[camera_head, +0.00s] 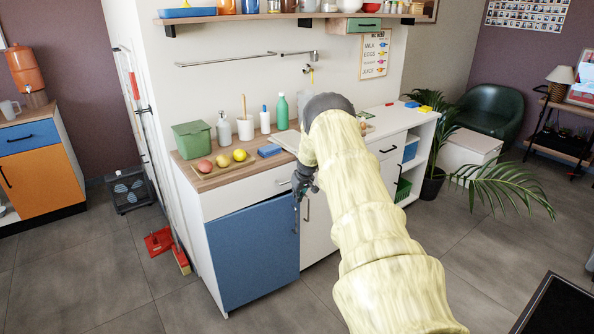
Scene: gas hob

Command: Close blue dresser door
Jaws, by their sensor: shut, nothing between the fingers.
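The blue dresser door (252,252) is on the front of the white dresser, below its white drawer (245,196). It stands closed or nearly closed; I cannot tell whether a small gap is left at its edge. A dark handle is by its upper right edge. My gripper (298,194) is at that upper right edge, pointing down, its fingers shut and empty. I cannot tell whether it touches the door. My arm, in a pale yellow cover, hides part of the dresser front to the right.
The wooden counter above holds a green box (192,139), fruit, bottles and a blue sponge (270,151). A red dustpan (158,241) and broom stand left of the dresser. A plant (470,172) is at right. The grey floor in front of the door is clear.

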